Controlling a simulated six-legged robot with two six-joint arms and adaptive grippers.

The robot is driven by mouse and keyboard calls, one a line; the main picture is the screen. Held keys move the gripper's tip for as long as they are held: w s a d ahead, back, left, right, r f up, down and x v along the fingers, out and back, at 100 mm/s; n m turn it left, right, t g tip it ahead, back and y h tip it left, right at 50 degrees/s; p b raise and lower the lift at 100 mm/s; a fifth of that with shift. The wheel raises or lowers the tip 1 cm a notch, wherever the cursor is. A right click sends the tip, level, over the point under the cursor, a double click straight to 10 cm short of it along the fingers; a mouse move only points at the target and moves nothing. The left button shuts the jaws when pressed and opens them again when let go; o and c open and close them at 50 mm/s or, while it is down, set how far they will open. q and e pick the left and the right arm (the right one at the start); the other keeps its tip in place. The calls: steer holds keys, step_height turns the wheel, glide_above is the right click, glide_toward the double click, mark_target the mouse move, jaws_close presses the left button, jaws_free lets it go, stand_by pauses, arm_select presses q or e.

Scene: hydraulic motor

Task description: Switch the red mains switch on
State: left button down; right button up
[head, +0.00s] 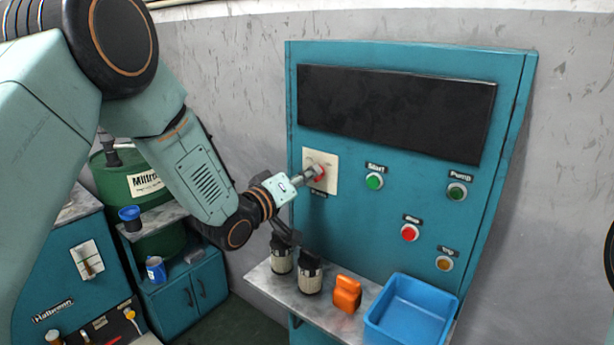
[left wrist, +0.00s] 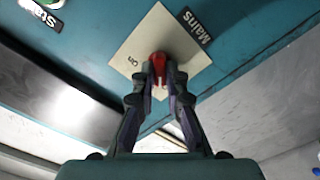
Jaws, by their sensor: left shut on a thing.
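The red mains switch (left wrist: 158,63) sits on a cream plate (left wrist: 185,49) marked "On", beside a "Mains" label (left wrist: 195,25). In the head view the plate (head: 331,163) is at the upper left of the teal control panel (head: 400,190), and a bit of the red switch (head: 319,177) shows behind my fingers. My left gripper (head: 312,175) reaches the plate from the left. In the left wrist view its fingers (left wrist: 159,78) are shut on the red switch, one on each side. Part of the switch is hidden between them. My right gripper is in neither view.
Green Start (head: 375,181) and Pump (head: 456,191) buttons, a red button (head: 409,232) and an amber one (head: 444,263) are on the panel. Below, a shelf (head: 330,313) bears two dark-topped jars (head: 309,276), an orange object (head: 346,294) and a blue bin (head: 410,307).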

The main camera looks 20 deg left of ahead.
arm_select(q)
steer(key=shift+r, duration=0.1)
steer(key=shift+m, duration=0.4)
steer(key=m+b, duration=0.3)
steer(key=m, duration=0.5)
steer(key=m+b, duration=0.4)
steer(key=m, duration=0.5)
steer(key=shift+d+r, duration=0.15)
steer(key=shift+d, duration=0.05)
stand_by(0.4)
steer(key=c, duration=1.4)
jaws_free()
steer(key=shift+d, duration=0.1)
